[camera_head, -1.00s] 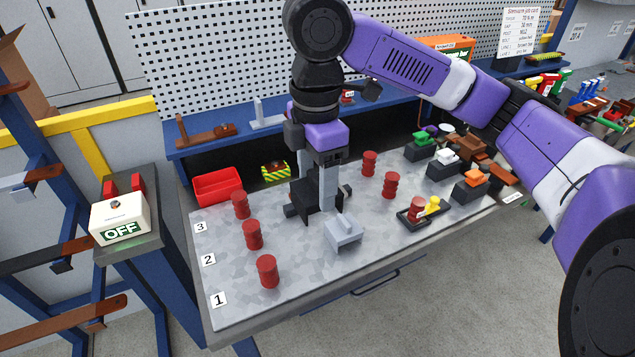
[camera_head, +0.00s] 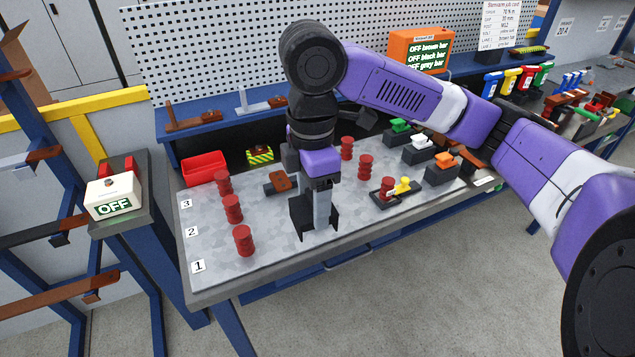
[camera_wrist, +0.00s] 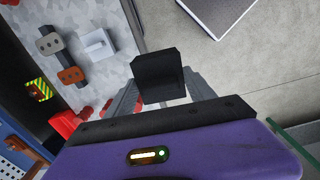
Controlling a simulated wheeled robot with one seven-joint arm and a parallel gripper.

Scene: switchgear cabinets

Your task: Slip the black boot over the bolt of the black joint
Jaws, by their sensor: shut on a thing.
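My gripper (camera_head: 315,224) is shut on the black boot, a box-shaped black piece that shows between the two grey fingers in the wrist view (camera_wrist: 160,75). In the head view the boot (camera_head: 303,215) is at the gripper's lower end, over the front middle of the grey table, seemingly clear of it. At the left, a black bar (camera_head: 32,222) on the blue rack ends in a small dark piece, perhaps the black joint. Its bolt is too small to make out. My gripper is well to the right of it.
A brown piece (camera_wrist: 70,75) and a light grey piece (camera_wrist: 97,45) are on the table (camera_head: 270,255). Red cylinders (camera_head: 243,240) stand along its left side. A white OFF box (camera_head: 113,197) stands between rack and table. The floor in front is clear.

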